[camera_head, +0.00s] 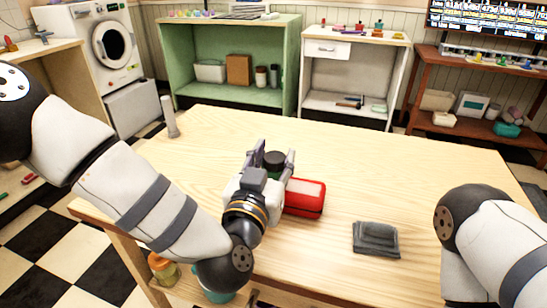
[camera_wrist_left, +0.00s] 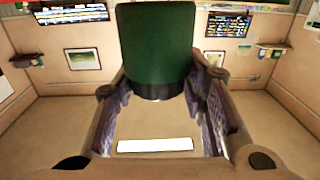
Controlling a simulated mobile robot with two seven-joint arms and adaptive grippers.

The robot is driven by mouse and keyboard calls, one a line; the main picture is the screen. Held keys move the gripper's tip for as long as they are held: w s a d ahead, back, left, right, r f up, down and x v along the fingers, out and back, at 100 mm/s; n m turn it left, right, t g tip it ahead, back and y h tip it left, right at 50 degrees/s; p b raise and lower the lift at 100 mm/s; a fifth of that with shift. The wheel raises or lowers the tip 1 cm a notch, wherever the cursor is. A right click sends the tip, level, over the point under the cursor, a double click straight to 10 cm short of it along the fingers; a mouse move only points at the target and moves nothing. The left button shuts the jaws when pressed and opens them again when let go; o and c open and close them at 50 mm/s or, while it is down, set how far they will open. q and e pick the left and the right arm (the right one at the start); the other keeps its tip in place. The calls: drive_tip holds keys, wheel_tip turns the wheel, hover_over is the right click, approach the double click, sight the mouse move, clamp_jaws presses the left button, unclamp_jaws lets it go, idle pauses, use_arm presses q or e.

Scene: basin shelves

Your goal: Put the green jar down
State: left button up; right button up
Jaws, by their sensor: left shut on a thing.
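My left gripper (camera_head: 271,163) is over the middle of the wooden table (camera_head: 430,165), its fingers on either side of the green jar (camera_head: 275,157). In the head view only a dark top part of the jar shows between the fingers. In the left wrist view the jar (camera_wrist_left: 155,42) is a dark green cylinder with a black band at its lower end, and the left gripper (camera_wrist_left: 160,95) is shut on it. Whether the jar touches the table I cannot tell. My right arm comes in at the right edge; its gripper is out of view.
A red box (camera_head: 305,197) lies just right of my left gripper. A folded grey cloth (camera_head: 376,238) lies nearer the right front. A grey-white cylinder (camera_head: 169,117) stands at the table's far left corner. The table's far middle and right are clear.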

use_arm(q)
drive_tip(key=shift+f, duration=0.15)
drive_tip(key=o, duration=1.2)
drive_tip(key=shift+f, duration=0.1)
